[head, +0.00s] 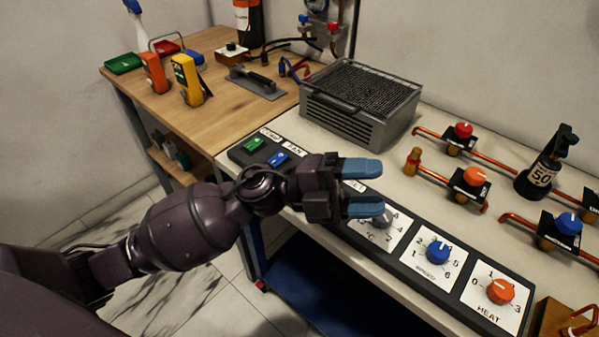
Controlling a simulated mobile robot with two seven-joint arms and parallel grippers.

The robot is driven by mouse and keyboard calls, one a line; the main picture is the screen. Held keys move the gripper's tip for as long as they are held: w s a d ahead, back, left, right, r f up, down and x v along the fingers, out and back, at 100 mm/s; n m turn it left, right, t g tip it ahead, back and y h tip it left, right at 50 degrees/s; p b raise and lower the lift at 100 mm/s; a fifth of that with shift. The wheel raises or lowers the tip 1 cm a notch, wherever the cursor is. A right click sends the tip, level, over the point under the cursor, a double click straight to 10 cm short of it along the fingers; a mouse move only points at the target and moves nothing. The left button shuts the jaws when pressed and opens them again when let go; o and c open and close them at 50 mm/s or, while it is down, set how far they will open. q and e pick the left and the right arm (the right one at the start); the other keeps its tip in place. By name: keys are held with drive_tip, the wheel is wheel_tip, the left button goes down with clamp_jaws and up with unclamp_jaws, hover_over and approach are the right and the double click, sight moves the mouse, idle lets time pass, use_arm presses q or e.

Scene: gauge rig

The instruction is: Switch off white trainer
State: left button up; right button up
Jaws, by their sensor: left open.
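A long dark control panel (407,273) runs along the front of the pale bench. At its left end are a green rocker switch (255,145) and a blue rocker switch (277,159); the blue one's label reads FAN. Further right are a grey knob (381,221), a blue SPEED knob (438,251) and an orange HEAT knob (500,290) on white plates. I cannot tell which thing is the white trainer. My left gripper (372,188) is open and empty above the panel, its blue fingers partly covering the grey knob's plate. My right gripper is out of view.
A grey grill-topped box (362,102) stands behind the panel. Meters and tools sit on the wooden table (212,108).

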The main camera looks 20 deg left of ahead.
use_arm(q)
wheel_tip(320, 180, down, 4)
drive_tip(key=w+a+m+g+y, duration=0.1)
drive_tip(key=a+m+g+y, duration=0.1)
drive_tip(key=m+g+y, duration=0.65)
drive_tip(key=w+a+r+t+y+b, duration=0.1)
drive_tip(key=w+a+t+y, duration=0.25)
drive_tip(key=a+y, duration=0.25)
drive_tip(key=w+a+r+t+y, duration=0.2)
drive_tip(key=w+a+y, duration=0.3)
drive_tip(key=a+y, duration=0.1)
wheel_tip(320, 180, down, 10)
drive_tip(key=shift+r+b, duration=0.15)
drive_tip(key=shift+b, duration=0.95)
drive_tip(key=shift+f, duration=0.5)
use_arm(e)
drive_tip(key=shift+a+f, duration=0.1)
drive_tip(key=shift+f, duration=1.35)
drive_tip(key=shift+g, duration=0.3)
